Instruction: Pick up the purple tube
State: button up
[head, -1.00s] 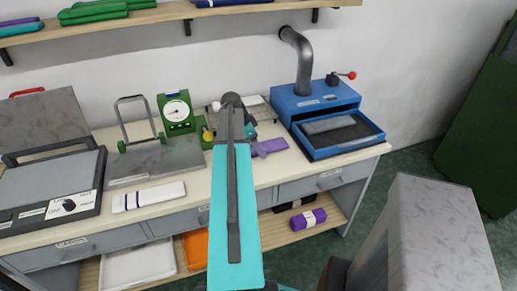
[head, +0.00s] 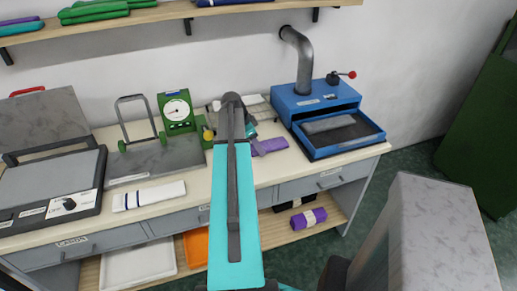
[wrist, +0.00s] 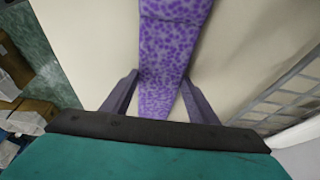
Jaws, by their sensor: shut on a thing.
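The purple tube (head: 270,146) is a flat purple strip on the workbench, just right of my arm in the head view. In the wrist view the tube (wrist: 160,65) is speckled purple and runs from the top edge down between my fingers. My gripper (wrist: 158,95) is shut on it, with one dark finger at each side. A crease or edge crosses the tube near the top of the wrist view. In the head view my arm hides part of the gripper and perhaps the tube's near end.
A blue machine with an open tray (head: 345,137) stands right of the tube. A green gauge (head: 177,112) and a grey plate (head: 150,163) are to the left. A white folded cloth (head: 150,196) lies in front. A purple roll (head: 308,218) is on the lower shelf.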

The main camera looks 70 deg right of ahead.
jog(key=shift+r, duration=0.1)
jog(key=shift+r+b, duration=0.8)
jog(key=shift+r, duration=0.75)
jog(key=s+a+b, duration=0.1)
jog(key=s+a, duration=0.2)
jog(key=s, duration=0.1)
jog(key=s+a+r+b, duration=0.1)
jog(key=s+a, duration=0.3)
jog(key=s+a+b, duration=0.1)
jog(key=s+a, duration=0.2)
jog(key=s, duration=0.1)
jog(key=shift+s+a+r+b, duration=0.1)
jog(key=shift+a+r+b, duration=0.1)
jog(key=shift+r+b, duration=0.15)
jog(key=shift+r, duration=0.1)
